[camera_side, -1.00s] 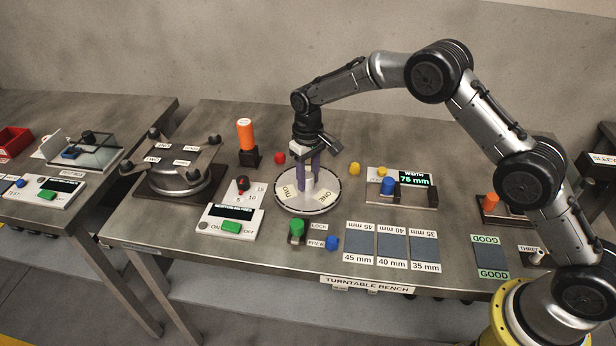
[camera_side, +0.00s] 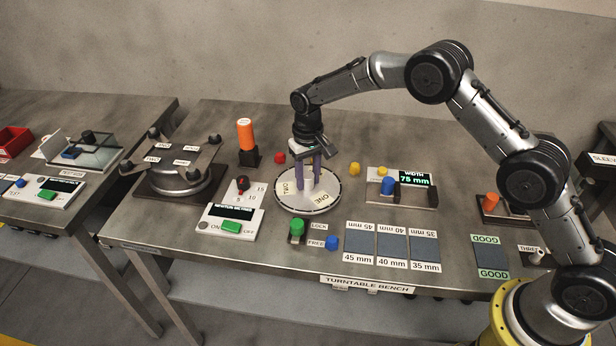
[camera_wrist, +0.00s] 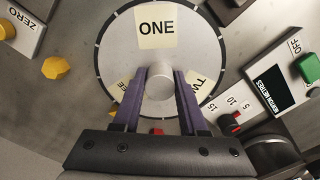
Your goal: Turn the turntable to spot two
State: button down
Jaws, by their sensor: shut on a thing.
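The turntable (camera_side: 297,207) is a round pale disc with a dark-marked rim, set on the turntable bench. A pale round post (camera_wrist: 159,84) stands at its centre. My gripper (camera_side: 309,182) points straight down over the disc, its two purple fingers shut on this post, one on each side. In the wrist view the fingers close around it from below. The label ONE (camera_wrist: 156,27) is fully visible there. The label TWO (camera_wrist: 199,86) is partly hidden by the right finger, and a third label (camera_wrist: 121,86) by the left finger. In the side view, ONE faces front right and TWO left.
A green lever (camera_side: 297,227) stands in front of the disc beside LOCK and FREE labels, with a blue piece (camera_side: 332,243) nearby. A meter box (camera_side: 231,219) is at left, a width gauge (camera_side: 414,180) at right. Red (camera_side: 280,158) and yellow (camera_side: 354,169) pieces lie behind.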

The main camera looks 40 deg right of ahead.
jog(key=m, duration=0.5)
jog(key=shift+w+r, duration=0.1)
jog(key=shift+r, duration=0.05)
jog(key=m, duration=1.6)
dwell(0.5)
jog(key=shift+c, duration=2.2)
grip_release()
